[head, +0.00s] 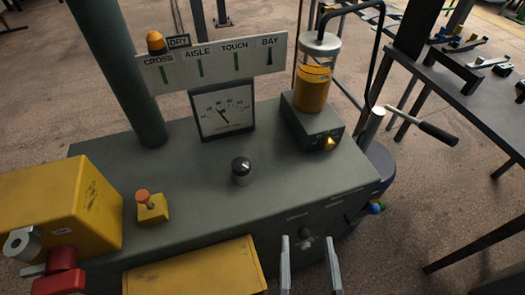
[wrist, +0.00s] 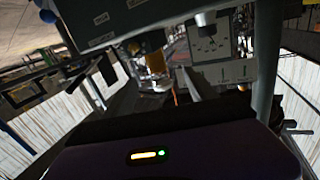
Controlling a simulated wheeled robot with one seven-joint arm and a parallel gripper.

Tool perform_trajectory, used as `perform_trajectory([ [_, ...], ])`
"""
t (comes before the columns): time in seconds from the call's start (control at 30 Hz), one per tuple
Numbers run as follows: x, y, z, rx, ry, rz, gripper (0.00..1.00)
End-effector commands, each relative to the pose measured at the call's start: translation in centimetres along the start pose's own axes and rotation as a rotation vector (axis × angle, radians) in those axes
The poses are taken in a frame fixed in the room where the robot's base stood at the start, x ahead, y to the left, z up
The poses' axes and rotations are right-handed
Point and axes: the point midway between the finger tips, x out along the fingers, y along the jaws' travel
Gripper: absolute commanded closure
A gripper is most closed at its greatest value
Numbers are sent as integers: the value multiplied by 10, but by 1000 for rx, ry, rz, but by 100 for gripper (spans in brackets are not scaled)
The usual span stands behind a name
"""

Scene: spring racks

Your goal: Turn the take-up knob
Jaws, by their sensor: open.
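A round black knob with a pale pointer mark and a silver base (head: 241,170) stands upright on the grey-green console top (head: 190,190). A dark knob (head: 305,234) sits on the console's front panel. No readable label shows which is the take-up knob. My gripper (head: 309,240) is open, its two pale fingers apart at the bottom of the head view, in front of the front panel. Nothing shows between them. The fingers overlap the panel area in the picture; I cannot tell the exact gap. The wrist view is tilted and shows the gauge (wrist: 208,46) beyond.
A gauge (head: 223,110) stands under a CROSS, AISLE, TOUCH, BAY sign (head: 212,67). A yellow-knobbed box (head: 312,126) carries an amber jar (head: 313,88). A yellow box (head: 60,205) and an orange-topped button (head: 150,207) are left. A green post (head: 120,70) rises behind.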

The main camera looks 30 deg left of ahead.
Motion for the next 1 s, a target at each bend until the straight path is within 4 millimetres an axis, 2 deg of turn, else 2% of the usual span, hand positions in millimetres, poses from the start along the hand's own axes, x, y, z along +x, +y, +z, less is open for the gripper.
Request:
perform_trajectory([
  [0.03,21,-18,-18,-8,1,-38,35],
  [0.13,56,-52,-30,-20,-25,-98,35],
  [0.3,108,-109,-45,-54,-107,-170,35],
  [0.4,130,-133,-44,-75,-177,-180,35],
  [0.5,145,-143,-33,-91,-259,-160,35],
  [0.7,148,-137,-6,-85,-357,-110,35],
  [0.83,160,-137,-1,-84,-361,-107,35],
  [1.0,184,-140,8,-84,-359,-108,35],
])
